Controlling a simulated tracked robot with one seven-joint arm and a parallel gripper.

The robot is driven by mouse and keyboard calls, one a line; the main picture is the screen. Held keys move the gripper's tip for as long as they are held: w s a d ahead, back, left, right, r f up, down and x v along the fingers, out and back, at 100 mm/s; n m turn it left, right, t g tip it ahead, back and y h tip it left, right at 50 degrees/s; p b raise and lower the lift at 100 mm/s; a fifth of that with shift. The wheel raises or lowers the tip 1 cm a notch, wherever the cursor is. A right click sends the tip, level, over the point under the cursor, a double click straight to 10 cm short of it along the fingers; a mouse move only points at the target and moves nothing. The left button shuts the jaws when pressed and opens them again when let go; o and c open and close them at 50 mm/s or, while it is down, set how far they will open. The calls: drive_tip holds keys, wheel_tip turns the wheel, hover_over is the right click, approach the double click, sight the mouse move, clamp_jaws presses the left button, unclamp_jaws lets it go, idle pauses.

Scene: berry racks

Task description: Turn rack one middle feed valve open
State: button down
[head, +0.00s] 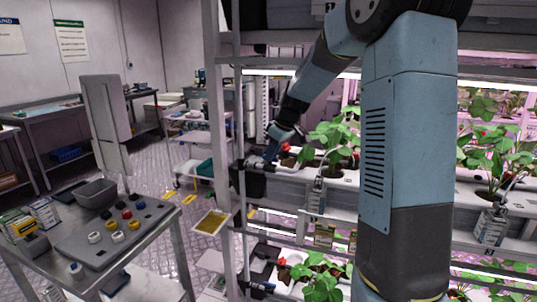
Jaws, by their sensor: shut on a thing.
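The middle feed valve (257,163) is at the left end of the rack's middle shelf, on the upright feed pipe (239,130). It is small and partly covered by my gripper, and I cannot tell its handle angle. My gripper (268,154) reaches down to it from the upper right and is shut on it. The fingertips are dark and small, so the exact contact is hard to see. A similar lower valve (262,287) sits at the left end of the lower shelf, with no gripper near it.
Strawberry plants (335,140) stand in the white middle trough just right of my gripper. The rack's grey post (217,120) stands close on the left.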

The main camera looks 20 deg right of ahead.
drive_tip(key=shift+w+d+r+n+g+y, duration=0.1)
drive_tip(key=shift+n+g+y, duration=0.05)
drive_tip(key=shift+n, duration=0.4)
drive_tip(key=shift+w+d+n+g+y, duration=0.1)
drive_tip(key=shift+n+g+y, duration=0.05)
drive_tip(key=shift+n, duration=0.4)
drive_tip(key=c, duration=1.1)
unclamp_jaws()
drive_tip(key=shift+s+d+r, duration=0.35)
drive_tip(key=shift+d+r, duration=0.1)
drive_tip(key=shift+r, duration=0.2)
drive_tip(key=shift+s+d+r, duration=0.3)
drive_tip(key=shift+d+r, duration=0.15)
drive_tip(key=shift+r, duration=0.15)
drive_tip(key=s+d, duration=0.2)
drive_tip(key=d, duration=0.1)
drive_tip(key=s+d, duration=0.2)
drive_tip(key=d, duration=0.1)
drive_tip(key=s+d, duration=0.2)
drive_tip(key=shift+s+d, duration=0.2)
drive_tip(key=shift+d, duration=0.2)
